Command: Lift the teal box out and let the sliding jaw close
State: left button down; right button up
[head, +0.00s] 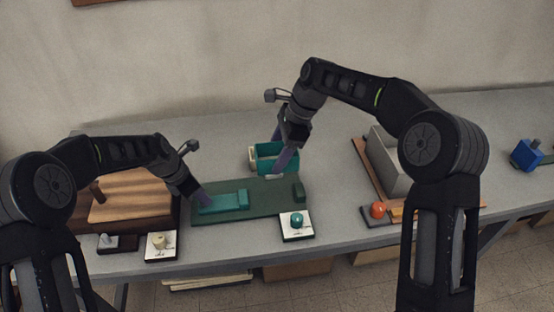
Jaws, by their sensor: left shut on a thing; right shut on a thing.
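The teal box (262,151) is open-topped and shows at the back edge of a dark green base (265,205). My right gripper (279,168) is shut on the box's near side. I cannot tell how far the box is above the table. The teal sliding jaw (225,204) lies on the left part of the base. My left gripper (203,201) is shut on the jaw's left end. A fixed dark green block (299,191) stands at the base's right end. The stretch of base between jaw and block is bare.
A white pad with a teal knob (297,219) lies before the base; another holds a cream knob (160,240). A wooden board (135,202) is at left. A grey box (385,160) and orange ball (377,210) stand right. A blue object (525,154) is far right.

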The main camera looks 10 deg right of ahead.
pick_arm(q)
jog(key=shift+w+a+r, duration=0.1)
jog(key=shift+w, duration=0.05)
pick_arm(e)
jog(key=shift+r, duration=0.1)
pick_arm(q)
jog(key=shift+d, duration=2.25)
pick_arm(e)
jog(key=shift+r, duration=0.2)
pick_arm(q)
jog(key=c, duration=1.5)
grip_release()
jog(key=o, duration=0.5)
jog(key=shift+d, duration=0.1)
notch_tip(320, 180, up, 9)
jog(key=p, duration=0.7)
pick_arm(e)
notch_tip(320, 180, up, 6)
jog(key=shift+r, duration=0.25)
